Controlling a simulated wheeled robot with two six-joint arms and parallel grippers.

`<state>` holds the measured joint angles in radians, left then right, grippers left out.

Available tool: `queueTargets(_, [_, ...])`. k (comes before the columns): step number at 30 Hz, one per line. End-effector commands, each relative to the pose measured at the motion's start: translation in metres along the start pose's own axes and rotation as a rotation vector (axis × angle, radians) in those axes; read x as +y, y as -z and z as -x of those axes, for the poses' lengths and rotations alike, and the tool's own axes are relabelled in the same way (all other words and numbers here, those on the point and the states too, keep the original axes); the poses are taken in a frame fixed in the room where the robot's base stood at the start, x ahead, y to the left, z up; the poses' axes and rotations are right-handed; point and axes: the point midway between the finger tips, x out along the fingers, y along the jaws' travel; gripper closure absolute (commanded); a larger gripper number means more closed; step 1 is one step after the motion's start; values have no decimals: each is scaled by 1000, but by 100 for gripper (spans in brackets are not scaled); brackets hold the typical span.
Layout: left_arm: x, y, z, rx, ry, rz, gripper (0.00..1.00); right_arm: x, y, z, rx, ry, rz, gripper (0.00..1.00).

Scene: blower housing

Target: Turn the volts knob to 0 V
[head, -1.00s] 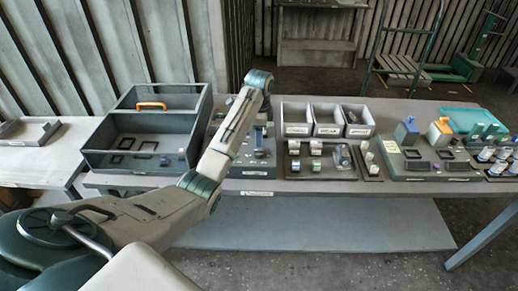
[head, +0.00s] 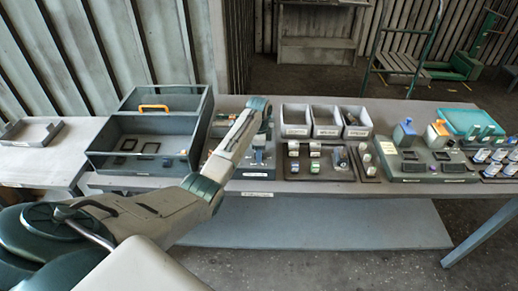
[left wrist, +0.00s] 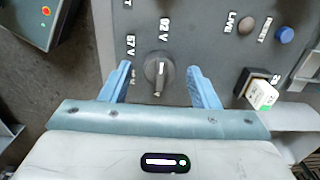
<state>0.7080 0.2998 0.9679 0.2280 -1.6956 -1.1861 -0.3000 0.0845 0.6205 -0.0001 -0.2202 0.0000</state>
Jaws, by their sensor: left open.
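The volts knob (left wrist: 159,70) is a dark round knob on a grey panel in the left wrist view, with a pale pointer mark toward the bottom of the picture. Labels reading 57 V and 92 V stand near it; another label is partly hidden behind the left fingertip. My left gripper (left wrist: 159,66) is open, its two blue fingers on either side of the knob, apparently apart from it. In the head view the grey panel (head: 256,173) is under my left wrist, and the knob cannot be made out there. My right gripper is not in view.
On the panel are a brown lamp (left wrist: 247,25) labelled LIVE, a blue button (left wrist: 284,35) labelled RESET and a white-green block (left wrist: 262,95) close to the right finger. A divided grey crate (head: 105,158) stands left of the panel; small bins (head: 297,131) stand behind right.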

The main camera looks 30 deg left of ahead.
Motion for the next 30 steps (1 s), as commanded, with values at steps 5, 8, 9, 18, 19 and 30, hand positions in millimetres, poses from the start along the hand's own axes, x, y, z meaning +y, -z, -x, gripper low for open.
queueTargets(5, [0,0,-2,0,1,0,45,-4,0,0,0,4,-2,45])
queueTargets(8, [0,0,-2,0,1,0,47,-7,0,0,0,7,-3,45])
queueTargets(9, [0,0,-2,0,1,0,55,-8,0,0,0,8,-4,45])
queueTargets(18, [0,0,-1,0,1,2,89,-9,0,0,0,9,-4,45])
queueTargets(19, [0,0,-1,0,1,3,89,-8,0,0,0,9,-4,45])
queueTargets(30, [0,0,-1,0,1,139,89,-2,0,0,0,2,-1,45])
